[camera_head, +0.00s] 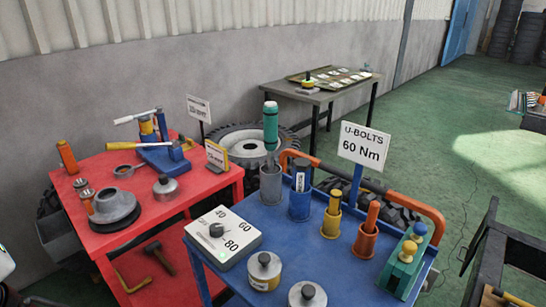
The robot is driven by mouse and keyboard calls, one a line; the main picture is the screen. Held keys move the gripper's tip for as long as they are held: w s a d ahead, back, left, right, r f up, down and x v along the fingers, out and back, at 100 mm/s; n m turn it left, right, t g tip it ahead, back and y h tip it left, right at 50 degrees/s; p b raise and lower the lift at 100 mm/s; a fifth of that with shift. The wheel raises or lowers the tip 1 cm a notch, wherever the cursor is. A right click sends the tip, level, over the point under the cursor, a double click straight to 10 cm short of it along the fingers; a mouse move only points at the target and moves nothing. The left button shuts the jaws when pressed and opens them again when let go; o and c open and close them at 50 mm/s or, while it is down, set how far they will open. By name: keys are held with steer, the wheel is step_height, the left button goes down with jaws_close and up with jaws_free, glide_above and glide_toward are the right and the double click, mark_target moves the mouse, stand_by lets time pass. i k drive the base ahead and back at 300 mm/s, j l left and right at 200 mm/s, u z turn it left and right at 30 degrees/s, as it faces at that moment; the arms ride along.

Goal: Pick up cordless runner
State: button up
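A teal cylindrical tool (270,126) with a grey shaft stands upright in a grey cup (271,184) on the blue cart (345,268); it looks most like the cordless runner, but no label confirms it. Its lower end is hidden in the cup. Beside it, a dark tool with a white label (300,180) stands in a blue cup (300,206). My gripper is not in view.
A U-BOLTS 60 Nm sign (363,147) rises behind the cups, near the cart's orange handle (425,210). A dial box (222,236) and round metal weights (264,270) occupy the front. A red table (190,203) stands left; a green holder (402,268) sits right.

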mark_target(271, 111)
steer(key=j+z, duration=0.35)
steer(key=j, duration=0.4)
steer(key=j+z, duration=0.4)
steer(key=j, duration=0.35)
steer(key=i+j+z, duration=0.35)
steer(key=i+j, duration=0.2)
steer(key=i, duration=0.25)
